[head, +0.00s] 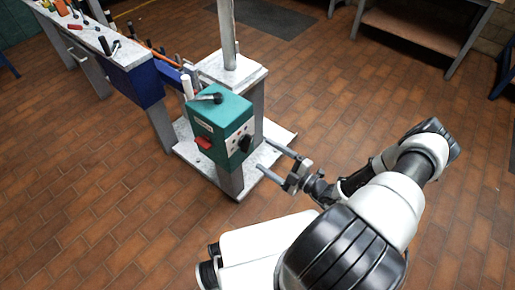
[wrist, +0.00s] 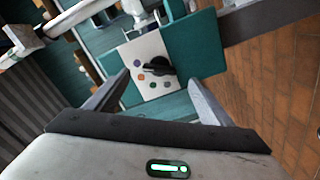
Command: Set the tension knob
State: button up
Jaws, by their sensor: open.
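The tension knob (head: 246,143) is black and sits on the right-hand face of a teal box (head: 218,108). In the wrist view the knob (wrist: 157,66) stands on a pale panel (wrist: 146,51) with several coloured dots around it. The knob's pointer end is hard to make out. My gripper (head: 264,156) is open, its two fingers reaching toward the panel from the right. In the wrist view the gripper (wrist: 158,84) has its fingers spread on either side, with the knob beyond the tips between them. They appear apart from it.
The box is on a post on a pale base plate (head: 275,150). A grey mast (head: 227,35) stands behind. A tool-covered bench (head: 100,40) is at upper left. Brick floor is clear at right.

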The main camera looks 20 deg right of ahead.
jog(key=p+v, duration=0.1)
jog(key=v, duration=0.9)
jog(key=shift+s+d, duration=0.2)
jog(key=shift+s, duration=0.1)
jog(key=s+a+r+m+g+h, duration=0.1)
jog(key=a+r+m+g+h, duration=0.4)
jog(key=r, duration=1)
jog(key=s+a+r+m+g+h, duration=0.1)
jog(key=a+r+m+h, duration=0.1)
jog(key=r+m, duration=0.95)
jog(key=s+a+r+m+g+h, duration=0.1)
jog(key=a+r+m+g+h, duration=0.25)
jog(key=r, duration=1.55)
jog(key=s+n, duration=0.1)
jog(key=s, duration=0.6)
notch_tip(320, 180, up, 25)
jog(key=p, duration=2.5)
jog(key=shift+a+r, duration=0.15)
jog(key=shift+a, duration=0.3)
